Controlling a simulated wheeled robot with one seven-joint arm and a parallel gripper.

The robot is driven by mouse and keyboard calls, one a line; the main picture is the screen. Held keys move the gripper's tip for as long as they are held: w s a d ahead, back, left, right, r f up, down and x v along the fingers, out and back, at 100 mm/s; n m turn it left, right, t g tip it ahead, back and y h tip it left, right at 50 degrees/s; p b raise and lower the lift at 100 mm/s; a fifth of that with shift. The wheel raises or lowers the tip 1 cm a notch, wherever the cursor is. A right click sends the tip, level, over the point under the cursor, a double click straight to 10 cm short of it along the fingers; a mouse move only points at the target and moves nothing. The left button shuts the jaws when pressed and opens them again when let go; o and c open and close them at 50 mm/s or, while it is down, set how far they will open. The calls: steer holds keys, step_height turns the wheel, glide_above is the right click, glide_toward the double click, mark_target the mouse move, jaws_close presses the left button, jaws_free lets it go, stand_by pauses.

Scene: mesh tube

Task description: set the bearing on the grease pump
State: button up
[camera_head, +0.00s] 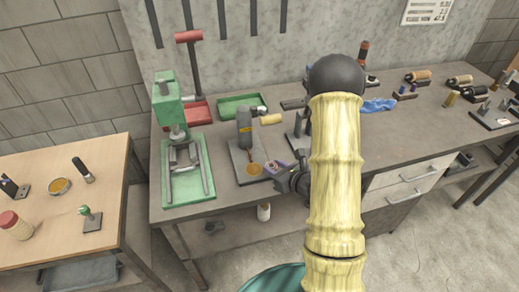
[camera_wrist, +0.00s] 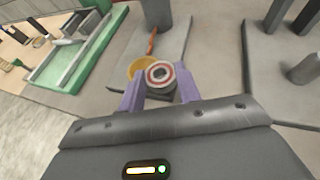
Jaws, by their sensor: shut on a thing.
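My gripper (camera_wrist: 160,83) has its two purple fingers shut on the bearing (camera_wrist: 160,74), a small round piece with a red ring, a pale ring and a dark centre. In the head view my gripper (camera_head: 276,171) is low over the bench, at the front right of the grease pump (camera_head: 244,128). The pump has a grey upright body on a grey base plate, an orange-yellow round dish (camera_head: 253,169) and a red-brown lever.
A green press (camera_head: 168,105) stands left of the pump. Behind are a red tray (camera_head: 197,113) and a green tray (camera_head: 238,104). A dark stand with posts (camera_head: 297,140) is close on the right. A wooden table (camera_head: 50,185) stands at the left.

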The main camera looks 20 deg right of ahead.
mark_target(260, 171)
steer(key=w+a+r+n+g+y, duration=0.1)
steer(key=a+r+n+y, duration=0.1)
steer(key=w+a+r+n+g+y, duration=0.2)
steer(key=n+y, duration=0.1)
steer(key=shift+w+a+r, duration=0.1)
steer(key=shift+w, duration=0.15)
steer(key=shift+w+r+n+g+y, duration=0.3)
steer(key=shift+r+n+g+y, duration=0.25)
steer(key=shift+n+g, duration=0.2)
steer(key=shift+f, duration=0.15)
steer(key=shift+f+b, duration=2.35)
steer(key=shift+f, duration=0.65)
steer(key=shift+f+b, duration=0.75)
steer(key=shift+b, duration=0.05)
steer(key=o, duration=1.1)
steer(key=shift+s, duration=0.1)
steer(key=v, duration=1.7)
steer(key=shift+s+r, duration=0.15)
